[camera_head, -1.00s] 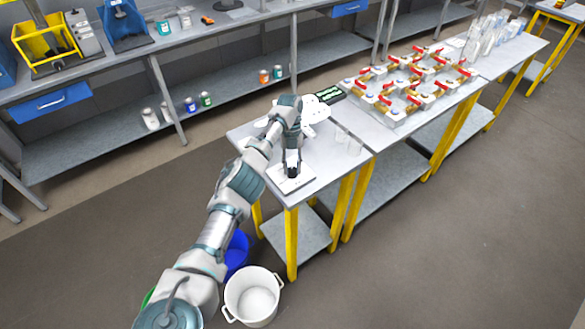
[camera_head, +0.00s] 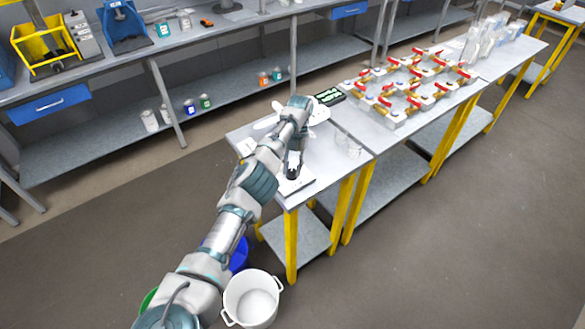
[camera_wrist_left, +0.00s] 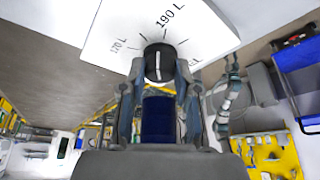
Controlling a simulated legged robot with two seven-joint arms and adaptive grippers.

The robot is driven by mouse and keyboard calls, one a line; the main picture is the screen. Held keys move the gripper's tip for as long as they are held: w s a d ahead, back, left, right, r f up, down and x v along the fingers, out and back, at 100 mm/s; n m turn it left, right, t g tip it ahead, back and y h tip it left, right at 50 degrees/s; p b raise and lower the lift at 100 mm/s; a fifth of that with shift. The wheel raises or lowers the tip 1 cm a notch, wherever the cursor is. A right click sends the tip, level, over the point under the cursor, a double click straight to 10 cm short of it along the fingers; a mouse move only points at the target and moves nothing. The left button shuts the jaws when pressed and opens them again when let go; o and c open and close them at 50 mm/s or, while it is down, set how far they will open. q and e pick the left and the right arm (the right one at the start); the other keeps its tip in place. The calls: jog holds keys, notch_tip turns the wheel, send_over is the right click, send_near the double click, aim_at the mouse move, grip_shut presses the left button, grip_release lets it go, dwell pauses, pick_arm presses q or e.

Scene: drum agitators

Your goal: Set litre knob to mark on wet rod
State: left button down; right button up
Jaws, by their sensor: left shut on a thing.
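A white dial plate (camera_head: 304,183) lies near the front corner of the small table, partly hidden by my arm. In the left wrist view the plate (camera_wrist_left: 105,25) carries black tick marks and the labels 170 L and 190 L; a further label at the right is mostly covered. The black litre knob (camera_wrist_left: 158,61) has a white line on it. My left gripper (camera_head: 292,173) is at the plate, its two fingers (camera_wrist_left: 160,80) shut on the knob from both sides. I cannot make out the wet rod. My right gripper is in neither view.
Clear glass vessels (camera_head: 348,146) stand on the small table (camera_head: 325,165), right of my arm. A dark panel with green rows (camera_head: 330,96) lies behind. A rack of red-handled valves (camera_head: 400,85) fills the adjoining table. A white bucket (camera_head: 252,298) stands on the floor.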

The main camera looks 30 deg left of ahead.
pick_arm(q)
jog(key=shift+w+r, duration=0.15)
jog(key=c, duration=1)
grip_release()
jog(key=shift+o, duration=0.8)
jog(key=shift+w+f, duration=0.15)
jog(key=shift+f, duration=0.05)
jog(key=shift+a, duration=0.1)
